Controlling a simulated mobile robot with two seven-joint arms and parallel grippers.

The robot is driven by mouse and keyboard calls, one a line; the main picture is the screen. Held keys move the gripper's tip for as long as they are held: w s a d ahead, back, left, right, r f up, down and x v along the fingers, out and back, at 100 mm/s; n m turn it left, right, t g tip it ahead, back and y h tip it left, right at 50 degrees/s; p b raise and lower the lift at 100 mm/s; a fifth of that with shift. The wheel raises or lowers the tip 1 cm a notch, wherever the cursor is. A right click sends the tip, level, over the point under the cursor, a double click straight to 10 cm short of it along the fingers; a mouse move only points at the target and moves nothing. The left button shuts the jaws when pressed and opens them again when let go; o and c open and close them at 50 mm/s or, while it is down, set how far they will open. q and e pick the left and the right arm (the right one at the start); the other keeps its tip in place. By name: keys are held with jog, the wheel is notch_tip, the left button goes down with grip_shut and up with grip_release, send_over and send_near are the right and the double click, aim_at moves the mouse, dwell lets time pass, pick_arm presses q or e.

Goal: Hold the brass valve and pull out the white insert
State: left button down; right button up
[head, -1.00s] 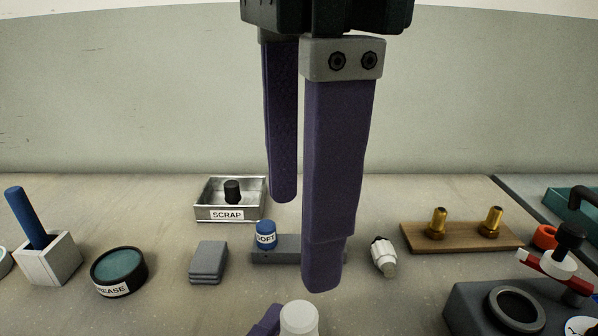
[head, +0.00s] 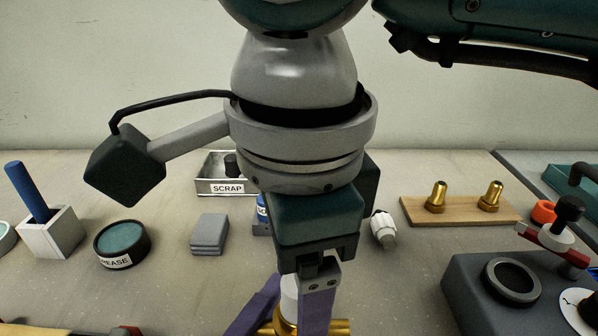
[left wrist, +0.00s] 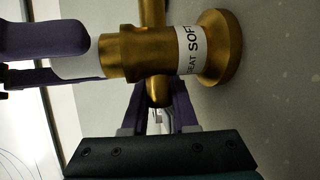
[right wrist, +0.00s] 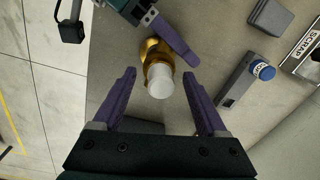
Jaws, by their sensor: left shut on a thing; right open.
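The brass valve (left wrist: 150,50) stands on its flanged base, with a "SEAT SOFT" label around it. My left gripper (left wrist: 158,100) is shut on the valve from the side; one of its fingers also shows in the right wrist view (right wrist: 174,38). The white insert (right wrist: 160,80) sticks up from the valve's top. My right gripper (right wrist: 160,74) points down over it, open, with one finger on each side of the insert; contact is not visible. In the head view the right arm covers much of the middle, and the insert (head: 289,292) shows beside a right finger.
A scrap tray (head: 208,187), grey pads (head: 209,234), a grease tin (head: 121,243) and a blue "SOFT" cap (right wrist: 263,70) lie around. A white-and-black fitting (head: 383,229), a wooden board (head: 462,211) with brass parts and a dark fixture (head: 470,290) are at right.

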grip_shut()
jog(key=c, duration=0.7)
grip_release()
grip_shut()
dwell(0.9)
jog(key=shift+r, duration=0.3)
dwell(0.4)
